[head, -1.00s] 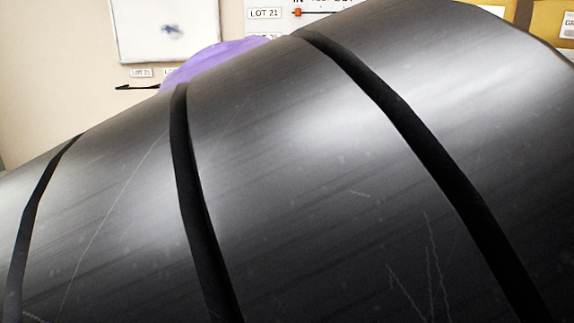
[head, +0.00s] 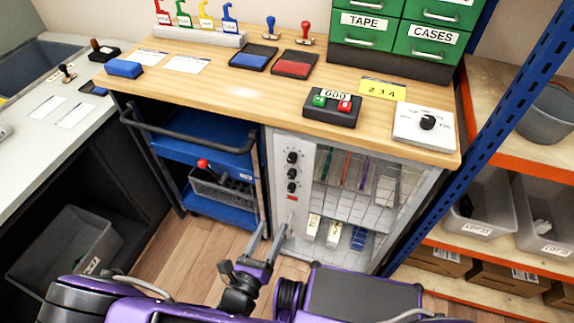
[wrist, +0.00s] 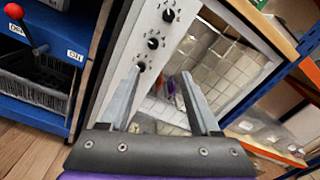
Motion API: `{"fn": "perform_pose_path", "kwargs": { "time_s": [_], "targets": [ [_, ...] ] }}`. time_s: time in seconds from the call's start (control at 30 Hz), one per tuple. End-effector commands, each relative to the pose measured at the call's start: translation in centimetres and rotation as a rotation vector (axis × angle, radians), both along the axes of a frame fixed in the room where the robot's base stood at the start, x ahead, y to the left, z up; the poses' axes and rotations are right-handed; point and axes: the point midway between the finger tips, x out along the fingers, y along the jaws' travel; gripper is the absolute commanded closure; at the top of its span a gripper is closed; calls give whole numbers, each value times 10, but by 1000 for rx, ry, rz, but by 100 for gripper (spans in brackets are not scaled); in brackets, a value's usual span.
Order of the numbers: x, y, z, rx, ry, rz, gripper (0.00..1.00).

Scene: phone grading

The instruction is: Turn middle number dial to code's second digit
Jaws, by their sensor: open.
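A pale cabinet panel (head: 309,165) under the workbench carries three black dials in a column. The middle dial (head: 292,173) sits between the top dial (head: 293,157) and the bottom dial (head: 291,188); its setting is too small to read. In the wrist view the middle dial (wrist: 153,43) is ahead, beyond the fingertips. My gripper (head: 273,228) is open and empty, low in front of the cabinet and apart from the dials. In the wrist view its spread fingers (wrist: 160,72) point toward the panel. A yellow note (head: 382,89) on the bench reads 2 3 4.
The cabinet's window (head: 365,180) is right of the dials. A blue cart (head: 205,150) with a black handle stands left. A blue post (head: 510,90) stands right.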

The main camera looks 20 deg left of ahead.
Motion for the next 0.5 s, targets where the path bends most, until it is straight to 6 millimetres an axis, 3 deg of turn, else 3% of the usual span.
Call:
{"fn": "perform_pose_path", "kwargs": {
  "time_s": [0.1, 0.23, 0.5],
  "targets": [
    [-6, 1, -7, -46, 2, 56, 37],
    [5, 2, -7, -48, -1, 62, 37],
    [59, -2, -7, -48, -1, 57, 37]
  ]
}}
